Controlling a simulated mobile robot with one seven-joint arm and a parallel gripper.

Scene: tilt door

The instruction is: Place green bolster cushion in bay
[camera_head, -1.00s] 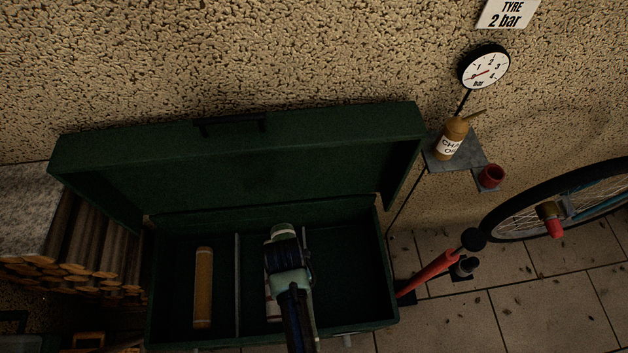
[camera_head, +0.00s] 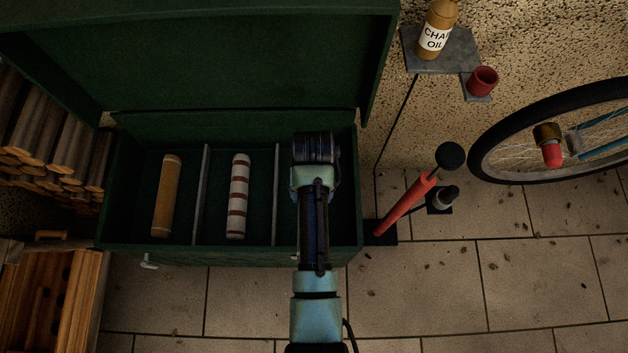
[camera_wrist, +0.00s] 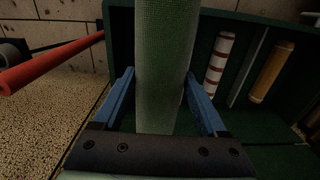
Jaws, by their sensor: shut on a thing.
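The green bolster cushion (camera_wrist: 163,60) stands upright in the wrist view between the blue fingers of my gripper (camera_wrist: 158,76), which are shut on it. In the head view my gripper (camera_head: 316,150) is over the right bay (camera_head: 286,180) of the dark green chest (camera_head: 235,257), and my arm hides the cushion there. I cannot tell whether the cushion touches the bay's floor. The left bay holds a mustard cushion (camera_head: 166,197). The middle bay holds a red-and-white striped cushion (camera_head: 238,196).
The chest's raised lid (camera_head: 200,60) stands behind the bays. Thin dividers (camera_head: 196,195) separate them. To the right are a red pump (camera_head: 408,205), a shelf (camera_head: 440,52) with an oil bottle (camera_head: 437,30), and a bicycle wheel (camera_head: 490,175). Stacked logs (camera_head: 50,140) stand at the left.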

